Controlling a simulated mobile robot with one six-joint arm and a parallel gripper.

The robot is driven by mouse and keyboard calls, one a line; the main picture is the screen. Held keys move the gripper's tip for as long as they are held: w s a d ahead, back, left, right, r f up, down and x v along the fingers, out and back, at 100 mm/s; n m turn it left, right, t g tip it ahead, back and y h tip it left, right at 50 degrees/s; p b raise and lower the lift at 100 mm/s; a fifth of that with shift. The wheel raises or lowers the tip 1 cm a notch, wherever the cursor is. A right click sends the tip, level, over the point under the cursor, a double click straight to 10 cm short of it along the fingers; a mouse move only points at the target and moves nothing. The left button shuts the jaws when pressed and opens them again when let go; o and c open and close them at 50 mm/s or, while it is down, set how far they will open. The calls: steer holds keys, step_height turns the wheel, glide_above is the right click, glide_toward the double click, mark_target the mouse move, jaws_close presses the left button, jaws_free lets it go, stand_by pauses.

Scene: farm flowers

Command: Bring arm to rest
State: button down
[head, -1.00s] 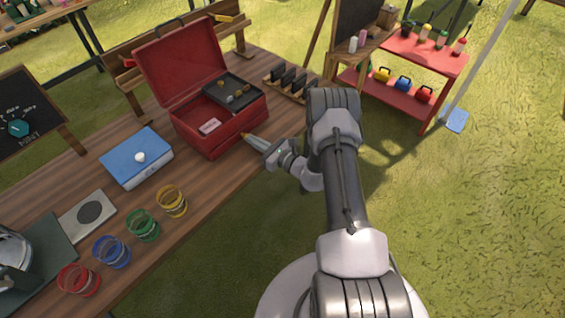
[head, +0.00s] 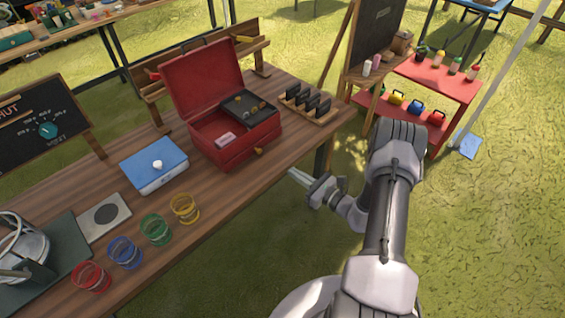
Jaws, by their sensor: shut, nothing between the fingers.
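My gripper (head: 294,174) is shut and empty. It is in the head view, off the front edge of the wooden table (head: 225,195), over the grass in the picture. It points left toward the table and is apart from the red box. My arm rises from the bottom right, bends at the elbow and comes back to the left to the gripper.
An open red toolbox (head: 250,148) stands on the table near the gripper. A red shelf (head: 440,85) stands behind my arm.

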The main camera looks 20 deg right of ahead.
steer(key=s+a+r+n+g+y, duration=0.25)
steer(key=a+r+n+g, duration=0.25)
steer(key=a+r+n, duration=0.35)
steer(key=s+a+r+n+g+y, duration=0.2)
steer(key=a+r+n+g+y, duration=0.3)
steer(key=a+r, duration=0.55)
steer(key=s+a+r+n+g+h+b, duration=0.1)
steer(key=s+a+r+n+g+h, duration=0.35)
steer(key=s+r+n, duration=0.35)
steer(key=s+d+r+n+t+h, duration=0.1)
steer(key=s+r+n+t+h, duration=0.1)
steer(key=s+h, duration=0.2)
steer(key=s+d+r+n+t+h, duration=0.2)
steer(key=s+n+h, duration=0.1)
steer(key=s, duration=0.6)
steer(key=shift+d+r+h+b, duration=0.25)
steer(key=shift+d+h+b, duration=0.05)
steer(key=shift+h+b, duration=0.1)
steer(key=shift+s+n, duration=0.1)
steer(key=shift+n, duration=0.15)
